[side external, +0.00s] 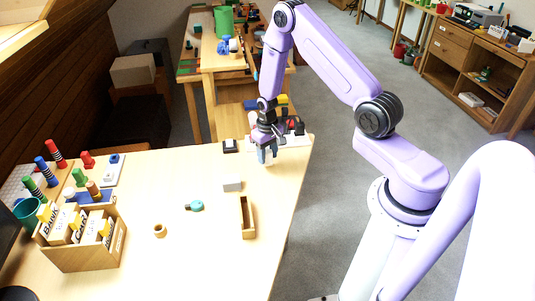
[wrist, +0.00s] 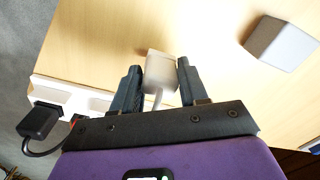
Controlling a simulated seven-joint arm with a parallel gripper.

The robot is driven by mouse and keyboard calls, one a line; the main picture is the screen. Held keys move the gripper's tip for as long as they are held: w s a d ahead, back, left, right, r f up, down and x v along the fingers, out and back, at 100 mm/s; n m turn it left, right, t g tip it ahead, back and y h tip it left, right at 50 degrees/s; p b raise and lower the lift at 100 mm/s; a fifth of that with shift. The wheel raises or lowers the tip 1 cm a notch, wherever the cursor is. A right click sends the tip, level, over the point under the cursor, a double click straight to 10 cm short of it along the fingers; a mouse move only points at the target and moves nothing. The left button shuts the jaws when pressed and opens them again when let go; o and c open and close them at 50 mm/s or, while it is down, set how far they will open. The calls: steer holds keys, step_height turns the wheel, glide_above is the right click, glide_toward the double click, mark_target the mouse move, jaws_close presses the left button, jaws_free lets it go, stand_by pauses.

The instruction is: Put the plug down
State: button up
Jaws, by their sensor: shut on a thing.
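A whitish plug (wrist: 161,72) with a pale cable sits between the two dark fingers of my gripper (wrist: 157,85) in the wrist view. My gripper is shut on it. The plug is over the bare tabletop, beside a white power strip (wrist: 75,95). I cannot tell whether it touches the table. In the side view my gripper (side external: 267,157) points down near the table's far right corner, and its fingers largely hide the plug.
A black plug (wrist: 40,121) with its cable sits at the strip's end. A pale grey block (wrist: 281,43) lies apart, also in the side view (side external: 232,185). A wooden tray (side external: 247,217), a teal piece (side external: 196,205) and a wooden ring (side external: 160,230) lie nearer.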

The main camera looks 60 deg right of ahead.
mark_target(267, 151)
steer(key=shift+f, duration=0.3)
steer(key=o, duration=1.2)
steer(key=shift+r, duration=0.1)
step_height(267, 151, up, 12)
steer(key=s+a+r+n, duration=0.3)
steer(key=a+r+n, duration=0.15)
steer(key=a, duration=0.35)
steer(key=s+a+r+n, duration=0.3)
steer(key=s+a+r, duration=0.3)
steer(key=s+a, duration=0.1)
steer(key=s+r+n, duration=0.1)
steer(key=s+n, duration=0.1)
steer(key=s, duration=0.4)
steer(key=s+a+r+n, duration=0.1)
steer(key=s+r+n, duration=0.1)
steer(key=s, duration=0.4)
steer(key=s+a+r+n, duration=0.1)
steer(key=s+n, duration=0.3)
steer(key=s, duration=0.2)
steer(key=shift+s+a+r, duration=0.15)
steer(key=shift+r, duration=0.15)
